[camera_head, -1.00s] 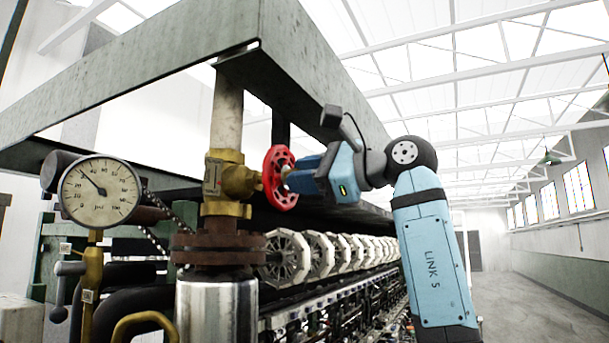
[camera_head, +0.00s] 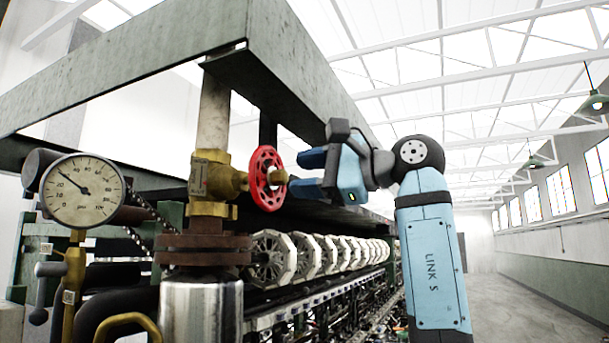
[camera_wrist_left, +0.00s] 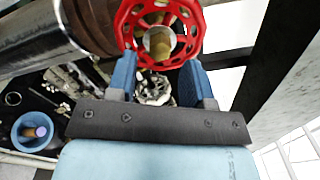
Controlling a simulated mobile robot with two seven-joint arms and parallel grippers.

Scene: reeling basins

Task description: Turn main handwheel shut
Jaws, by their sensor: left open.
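The red handwheel (camera_head: 262,180) stands upright on the right side of a brass valve (camera_head: 213,178), its hub facing my left gripper. My left gripper (camera_head: 303,172) is open just right of the wheel in the head view, with a small gap between fingertips and rim. In the left wrist view the wheel (camera_wrist_left: 130,24) is just beyond the two blue fingers (camera_wrist_left: 158,76), and nothing is between them. How far the valve is turned cannot be told. My right gripper is not seen.
A pressure gauge (camera_head: 82,190) stands left of the valve, its needle pointing up left. A grey-green steel beam (camera_head: 130,78) runs overhead. A row of pale octagonal reels (camera_head: 272,257) lies below and behind the wheel. Open floor (camera_head: 520,300) is at right.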

